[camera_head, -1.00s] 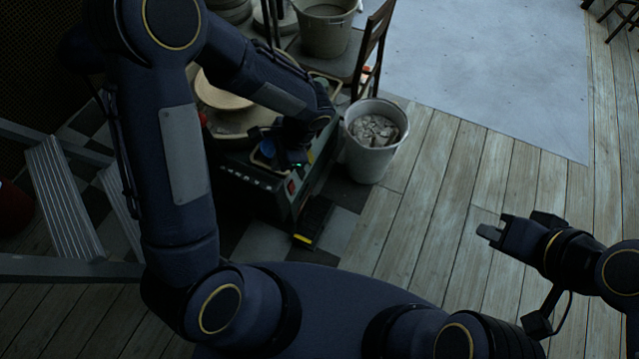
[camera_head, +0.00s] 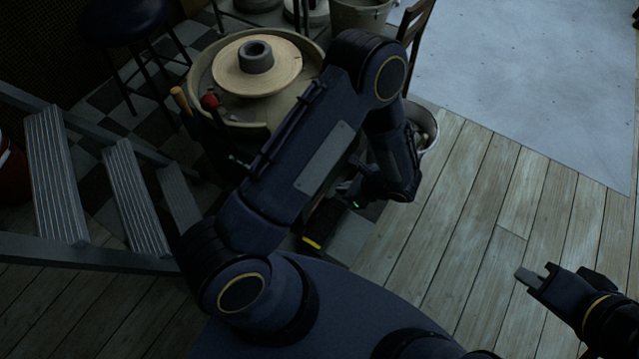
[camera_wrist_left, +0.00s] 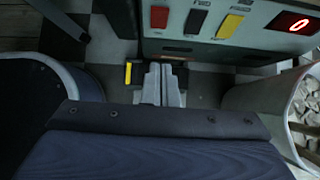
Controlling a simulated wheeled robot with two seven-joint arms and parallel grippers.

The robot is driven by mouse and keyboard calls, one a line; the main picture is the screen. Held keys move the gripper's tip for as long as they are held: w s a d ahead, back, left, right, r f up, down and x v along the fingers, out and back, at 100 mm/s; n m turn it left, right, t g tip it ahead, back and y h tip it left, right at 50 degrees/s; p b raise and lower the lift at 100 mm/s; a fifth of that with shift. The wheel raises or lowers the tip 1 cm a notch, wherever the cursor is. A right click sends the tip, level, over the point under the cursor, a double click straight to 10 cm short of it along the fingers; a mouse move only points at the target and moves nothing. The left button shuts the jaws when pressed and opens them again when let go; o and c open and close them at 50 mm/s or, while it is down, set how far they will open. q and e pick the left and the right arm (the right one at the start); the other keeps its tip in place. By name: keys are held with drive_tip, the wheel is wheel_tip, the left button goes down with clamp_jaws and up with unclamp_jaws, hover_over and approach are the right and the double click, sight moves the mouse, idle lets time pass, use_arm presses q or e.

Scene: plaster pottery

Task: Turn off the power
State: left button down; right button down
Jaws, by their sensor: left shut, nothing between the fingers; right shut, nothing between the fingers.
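The front panel of the pottery wheel (camera_wrist_left: 250,50) shows at the top of the left wrist view. It carries a red button (camera_wrist_left: 159,17), a dark button (camera_wrist_left: 196,21), a yellow button (camera_wrist_left: 229,26) and a lit display (camera_wrist_left: 293,21) reading a red 0. My left gripper (camera_wrist_left: 161,84) is shut and empty, just below the panel in that picture and apart from the buttons. In the head view, my left arm hides the panel; the wheel's round basin (camera_head: 205,75) shows behind it. My right gripper (camera_head: 535,276) is shut and empty over the wooden floor, far from the wheel.
A pedal with a yellow edge (camera_head: 312,242) lies on the floor by the wheel. A pale bucket (camera_head: 432,145) stands right of my left forearm. Metal steps (camera_head: 55,175) and a stool (camera_head: 122,22) are at the left. The wooden floor at right is open.

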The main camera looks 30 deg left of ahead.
use_arm(q)
drive_tip(key=a+r+b+x, duration=0.1)
drive_tip(key=a+b+x, duration=0.1)
drive_tip(key=x, duration=1)
drive_tip(key=shift+a+b, duration=0.4)
drive_tip(key=shift+b, duration=0.5)
drive_tip(key=shift+r, duration=0.1)
drive_tip(key=shift+w+a, duration=0.1)
drive_tip(key=shift+a, duration=0.3)
drive_tip(key=shift+r, duration=0.15)
